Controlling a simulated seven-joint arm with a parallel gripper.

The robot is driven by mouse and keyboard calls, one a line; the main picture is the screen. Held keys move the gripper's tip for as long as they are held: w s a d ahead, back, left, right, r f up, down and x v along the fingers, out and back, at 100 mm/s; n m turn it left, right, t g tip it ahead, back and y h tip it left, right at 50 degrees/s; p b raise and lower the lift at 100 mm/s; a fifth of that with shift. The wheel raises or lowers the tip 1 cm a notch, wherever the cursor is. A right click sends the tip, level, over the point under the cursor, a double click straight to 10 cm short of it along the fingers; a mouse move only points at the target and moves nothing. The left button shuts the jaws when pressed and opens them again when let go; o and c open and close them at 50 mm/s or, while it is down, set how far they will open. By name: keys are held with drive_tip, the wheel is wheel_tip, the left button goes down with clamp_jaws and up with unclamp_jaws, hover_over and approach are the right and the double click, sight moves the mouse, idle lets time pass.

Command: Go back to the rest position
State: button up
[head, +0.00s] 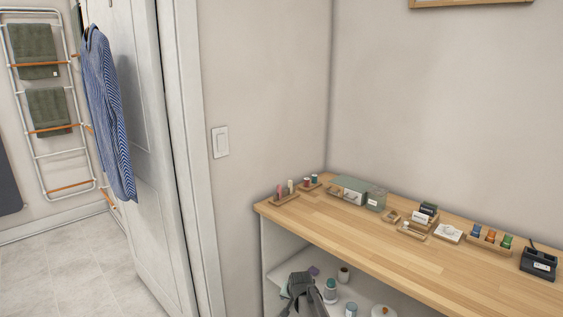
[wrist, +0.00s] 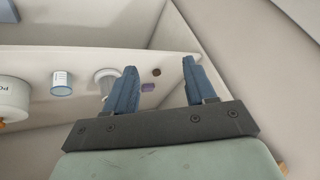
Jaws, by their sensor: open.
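My gripper (wrist: 160,72) shows in the wrist view with two blue fingers spread apart. Nothing is between the fingers. A dark bar with bolts joins them, and a pale green surface fills the bottom of that view. Behind the fingers is a white shelf surface (wrist: 85,62). In the head view a dark grey shape stands at the lower middle, in front of the open shelf under the counter; the fingertips cannot be made out there.
A wooden counter (head: 400,262) holds small trays, boxes and a black device (head: 539,262). The shelf below carries a bottle (head: 330,291), a cup (head: 344,274) and a white jar (head: 383,312). At left, a blue striped shirt (head: 107,115) hangs at the door; green towels (head: 33,50) hang on a rack.

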drive_tip(key=s+d+f+n+g+h, duration=0.1)
drive_tip(key=s+d+f+g, duration=0.25)
drive_tip(key=s+f, duration=0.8)
drive_tip(key=s+d+f+g, duration=0.2)
drive_tip(key=s+d+f, duration=0.45)
drive_tip(key=s, duration=0.75)
drive_tip(key=s+d+f+n+g, duration=0.1)
drive_tip(key=s+f+g, duration=0.2)
drive_tip(key=s, duration=1.2)
drive_tip(key=s+d+f+n+g, duration=0.1)
drive_tip(key=s+f+g, duration=0.3)
drive_tip(key=s, duration=1.1)
drive_tip(key=shift+s+d+f, duration=0.35)
drive_tip(key=shift+s+d, duration=0.05)
drive_tip(key=shift+d, duration=0.25)
